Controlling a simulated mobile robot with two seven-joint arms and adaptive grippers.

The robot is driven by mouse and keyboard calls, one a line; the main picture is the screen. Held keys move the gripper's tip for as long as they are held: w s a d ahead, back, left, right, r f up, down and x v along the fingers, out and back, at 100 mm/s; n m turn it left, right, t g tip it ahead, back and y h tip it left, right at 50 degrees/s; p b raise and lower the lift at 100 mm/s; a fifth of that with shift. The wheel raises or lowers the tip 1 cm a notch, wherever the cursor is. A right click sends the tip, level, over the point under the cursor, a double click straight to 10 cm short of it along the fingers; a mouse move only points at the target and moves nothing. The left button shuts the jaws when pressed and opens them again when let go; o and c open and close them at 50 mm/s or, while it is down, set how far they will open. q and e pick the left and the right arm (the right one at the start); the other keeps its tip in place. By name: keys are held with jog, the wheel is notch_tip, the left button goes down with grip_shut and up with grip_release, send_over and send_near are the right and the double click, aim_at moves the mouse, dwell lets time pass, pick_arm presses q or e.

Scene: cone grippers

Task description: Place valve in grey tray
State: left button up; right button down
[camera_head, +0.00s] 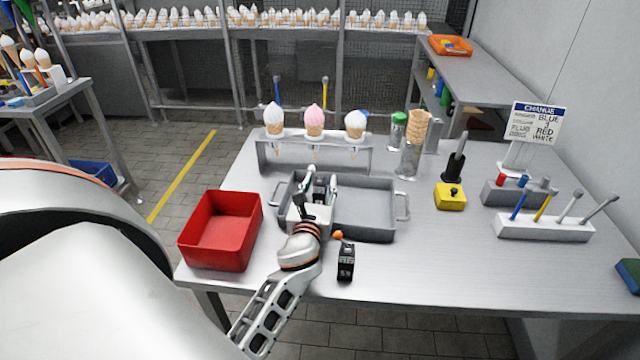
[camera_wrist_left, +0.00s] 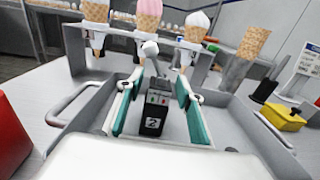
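A black valve block with a pale round-ended lever and a "2" label (camera_wrist_left: 153,112) stands in the grey tray (camera_head: 366,208), in its left part. My left gripper (camera_head: 318,190) reaches down over that part of the tray. In the left wrist view its teal-padded fingers (camera_wrist_left: 158,100) are spread on either side of the block, with gaps showing on both sides. The gripper partly hides the block in the head view. A second black block with an orange knob (camera_head: 346,262) is on the table in front of the tray. My right gripper is not in view.
A red bin (camera_head: 220,232) stands left of the tray. A rack with several ice-cream cones (camera_head: 315,145) is close behind it. A yellow block (camera_head: 450,197) and a white tool holder (camera_head: 543,228) are to the right.

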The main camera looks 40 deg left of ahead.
pick_arm(q)
jog(key=shift+r, duration=0.1)
jog(key=shift+s+d, duration=0.15)
jog(key=shift+s, duration=0.1)
jog(key=b+v, duration=0.1)
jog(key=v, duration=1)
jog(key=shift+s, duration=0.15)
jog(key=shift+d, duration=0.1)
jog(key=shift+s, duration=0.1)
